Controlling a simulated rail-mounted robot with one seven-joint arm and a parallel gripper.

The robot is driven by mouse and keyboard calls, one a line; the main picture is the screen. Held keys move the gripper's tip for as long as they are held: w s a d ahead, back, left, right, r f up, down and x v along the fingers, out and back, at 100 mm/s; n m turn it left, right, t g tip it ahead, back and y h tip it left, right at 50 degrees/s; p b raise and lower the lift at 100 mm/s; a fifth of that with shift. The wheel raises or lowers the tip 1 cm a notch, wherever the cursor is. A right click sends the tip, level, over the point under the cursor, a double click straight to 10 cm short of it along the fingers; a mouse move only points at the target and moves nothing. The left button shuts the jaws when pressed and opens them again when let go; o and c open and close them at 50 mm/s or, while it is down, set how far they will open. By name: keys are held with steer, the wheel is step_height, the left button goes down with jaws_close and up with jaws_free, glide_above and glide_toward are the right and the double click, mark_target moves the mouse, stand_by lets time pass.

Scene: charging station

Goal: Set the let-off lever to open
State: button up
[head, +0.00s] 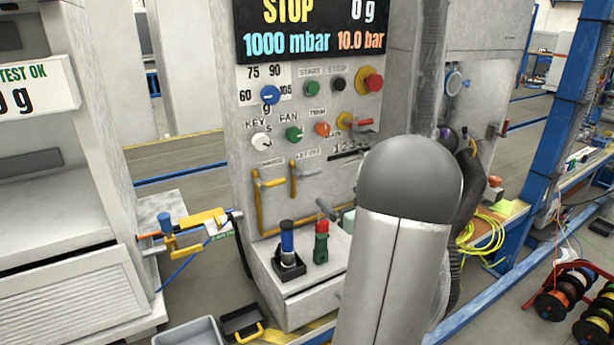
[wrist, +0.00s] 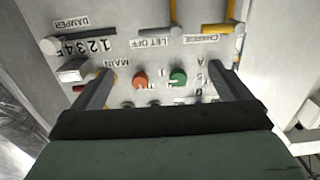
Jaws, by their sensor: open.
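The let-off lever (head: 305,174) is a slim grey handle on a thin yellow vertical pipe at the middle of the panel. It sticks out sideways from the pipe, roughly level. In the wrist view, which is upside down, the let-off lever (wrist: 155,33) lies at the top above the LET OFF label. My gripper (wrist: 162,76) is open and empty, its two dark fingers wide apart. It faces the panel with the lever beyond the fingertips, apart from them. In the head view my arm hides the gripper.
The charge lever (head: 272,183) sits close to the left of the let-off lever. A green knob (wrist: 178,77) and an orange knob (wrist: 140,80) show between my fingers. The damper slider (wrist: 50,46) is at the wrist view's left. A bench with tools (head: 300,285) juts out below the panel.

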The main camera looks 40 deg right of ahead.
mark_target(310, 173)
steer(key=p+x, duration=0.1)
steer(key=x, duration=1.6)
steer(key=c, duration=1.4)
